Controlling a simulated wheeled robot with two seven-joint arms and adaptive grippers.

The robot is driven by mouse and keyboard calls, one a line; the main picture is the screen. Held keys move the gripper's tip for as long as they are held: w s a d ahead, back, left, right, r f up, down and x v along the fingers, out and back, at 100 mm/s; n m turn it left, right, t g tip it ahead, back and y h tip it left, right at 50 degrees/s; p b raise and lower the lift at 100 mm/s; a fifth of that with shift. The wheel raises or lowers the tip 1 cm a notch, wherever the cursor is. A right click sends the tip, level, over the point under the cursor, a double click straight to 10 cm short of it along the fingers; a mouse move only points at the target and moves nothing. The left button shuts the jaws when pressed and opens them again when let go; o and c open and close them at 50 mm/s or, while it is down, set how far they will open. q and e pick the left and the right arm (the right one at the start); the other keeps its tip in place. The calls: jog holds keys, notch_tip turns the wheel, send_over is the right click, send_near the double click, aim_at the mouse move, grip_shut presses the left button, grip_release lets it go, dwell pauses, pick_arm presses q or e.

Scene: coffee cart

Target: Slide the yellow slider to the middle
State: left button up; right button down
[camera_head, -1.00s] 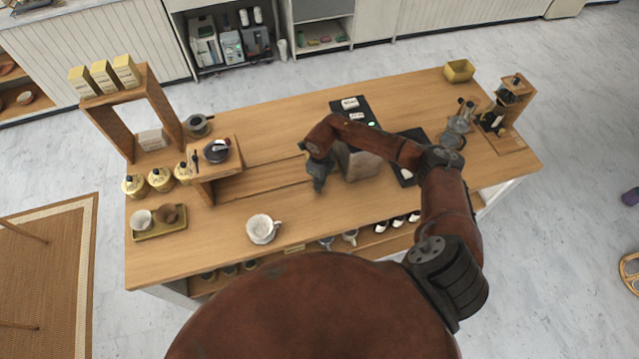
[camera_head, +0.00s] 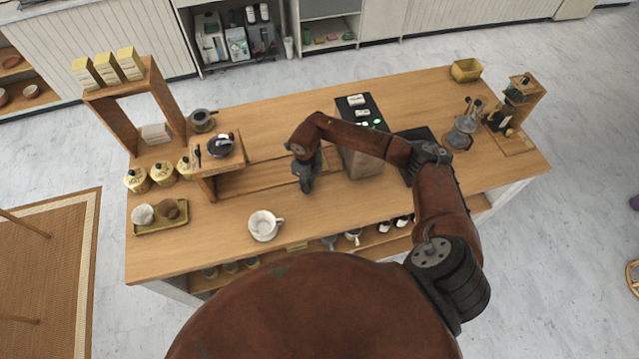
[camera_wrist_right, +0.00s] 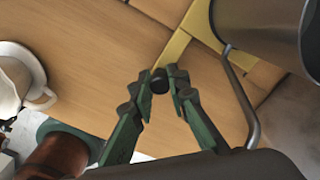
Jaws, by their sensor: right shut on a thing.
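The yellow slider (camera_wrist_right: 174,49) is a flat yellow strip set in the wooden counter, seen at the top middle of the right wrist view. A small dark knob (camera_wrist_right: 160,81) is at its near end. My right gripper (camera_wrist_right: 165,84) is shut on the knob, with a green-sided finger on each side. In the head view, my right gripper (camera_head: 306,182) points down at the counter's middle and hides the knob. My left gripper is not in view.
A white cup (camera_head: 264,226) stands left of my right gripper, near the counter's front edge. A metal container with a handle (camera_wrist_right: 262,30) is close on the gripper's right in the wrist view. A wooden stand (camera_head: 222,163) with a dark dish is farther left.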

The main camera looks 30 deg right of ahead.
jog(key=w+a+b, duration=0.1)
jog(key=a, duration=0.3)
jog(key=w+a+b, duration=0.1)
jog(key=a, duration=0.2)
jog(key=w+a+b, duration=0.1)
jog(key=a, duration=0.3)
jog(key=shift+a+b, duration=0.3)
jog(key=shift+b, duration=0.1)
jog(key=shift+r, duration=0.1)
jog(key=c, duration=1.8)
grip_release()
jog(key=shift+s, duration=0.1)
jog(key=shift+c, duration=0.2)
notch_tip(320, 180, up, 12)
